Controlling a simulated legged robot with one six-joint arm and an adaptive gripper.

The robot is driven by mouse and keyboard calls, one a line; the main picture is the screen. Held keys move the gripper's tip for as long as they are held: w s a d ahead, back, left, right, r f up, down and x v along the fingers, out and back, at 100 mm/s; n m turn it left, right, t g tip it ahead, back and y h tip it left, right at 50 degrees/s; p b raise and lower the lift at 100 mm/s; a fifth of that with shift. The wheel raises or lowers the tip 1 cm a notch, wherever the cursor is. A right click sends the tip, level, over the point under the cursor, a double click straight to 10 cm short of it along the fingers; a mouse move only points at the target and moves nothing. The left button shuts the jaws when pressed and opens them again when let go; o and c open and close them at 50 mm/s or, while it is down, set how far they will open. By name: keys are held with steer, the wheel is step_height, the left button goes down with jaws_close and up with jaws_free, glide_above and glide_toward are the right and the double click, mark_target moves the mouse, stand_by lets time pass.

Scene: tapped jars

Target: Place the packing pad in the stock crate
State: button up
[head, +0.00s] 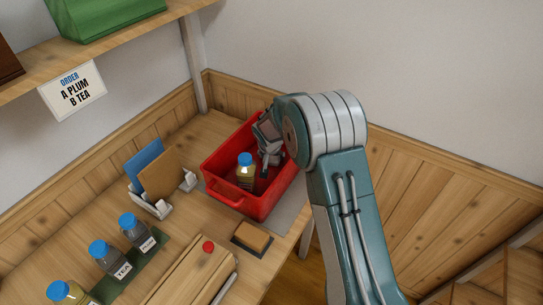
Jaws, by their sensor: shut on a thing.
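The red stock crate (230,200) stands on the bench against the back wall. My gripper (266,168) reaches down into it, its dark fingers inside the walls. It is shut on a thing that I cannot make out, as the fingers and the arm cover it. A jar with a blue cap and yellowish contents (246,173) stands in the crate, just left of the fingers. I cannot tell for sure which thing is the packing pad. A tan block on a dark base (252,236) lies on the bench in front of the crate.
A white rack (152,203) left of the crate holds a blue and a brown panel. Several blue-capped jars, among them the TEA jar (104,260), stand at the lower left. A wooden board with a red knob (208,247) lies in front. An order card (73,91) hangs above.

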steer(key=o, duration=0.6)
steer(key=v, duration=1.2)
steer(key=s+d+r, duration=0.9)
steer(key=s+r, duration=0.4)
steer(key=r, duration=0.1)
steer(key=s+d+r+n, duration=0.1)
steer(key=s+d, duration=0.1)
steer(key=s, duration=0.8)
steer(key=s+d+r+n+t, duration=0.1)
steer(key=s+d, duration=0.1)
steer(key=s, duration=0.8)
steer(key=shift+s+y, duration=0.2)
steer(key=shift+y, duration=0.2)
steer(key=shift+d, duration=0.1)
